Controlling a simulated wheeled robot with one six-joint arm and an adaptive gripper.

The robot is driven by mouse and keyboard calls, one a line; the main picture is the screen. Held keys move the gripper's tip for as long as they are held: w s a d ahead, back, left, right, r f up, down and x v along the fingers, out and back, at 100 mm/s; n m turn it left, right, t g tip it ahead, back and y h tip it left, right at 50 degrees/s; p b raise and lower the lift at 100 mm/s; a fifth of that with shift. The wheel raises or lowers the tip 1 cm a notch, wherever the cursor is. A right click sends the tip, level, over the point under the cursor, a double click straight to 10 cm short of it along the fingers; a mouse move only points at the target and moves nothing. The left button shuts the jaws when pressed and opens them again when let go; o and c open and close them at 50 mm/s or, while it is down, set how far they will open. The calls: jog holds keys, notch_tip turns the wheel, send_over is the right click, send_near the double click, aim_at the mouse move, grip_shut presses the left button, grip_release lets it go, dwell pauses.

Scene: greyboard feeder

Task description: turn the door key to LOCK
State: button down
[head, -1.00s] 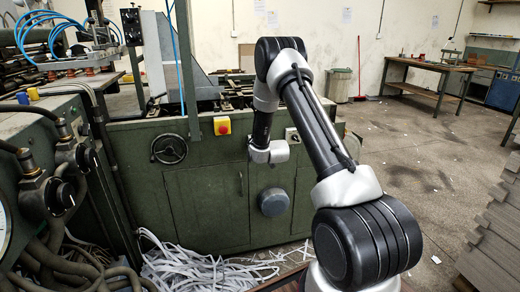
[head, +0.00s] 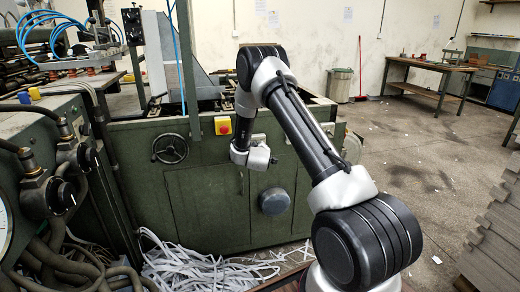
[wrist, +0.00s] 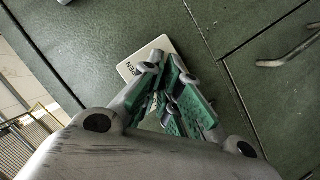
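The pale switch plate (wrist: 147,60) is on the green cabinet in the wrist view, tilted, with part of the word OPEN showing. My gripper (wrist: 168,64) has green-padded fingers whose tips are close together over the right part of the plate. They hide the rest of it, and I cannot make out the key or any LOCK mark. I cannot tell whether the fingers touch anything or have the key between them. In the head view, my gripper's end (head: 255,158) is low in front of the green cabinet (head: 205,195), its fingers not clear.
A metal door handle (wrist: 290,48) sticks out at the right of the wrist view. In the head view, a handwheel (head: 170,149) and a red stop button (head: 222,126) are left of my gripper. A round grey knob (head: 274,201) sits below it.

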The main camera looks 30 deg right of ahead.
jog(key=shift+n+h, duration=0.3)
jog(key=shift+n, duration=0.1)
jog(key=c, duration=1.7)
grip_release()
jog(key=shift+o, duration=0.2)
jog(key=v, duration=1.2)
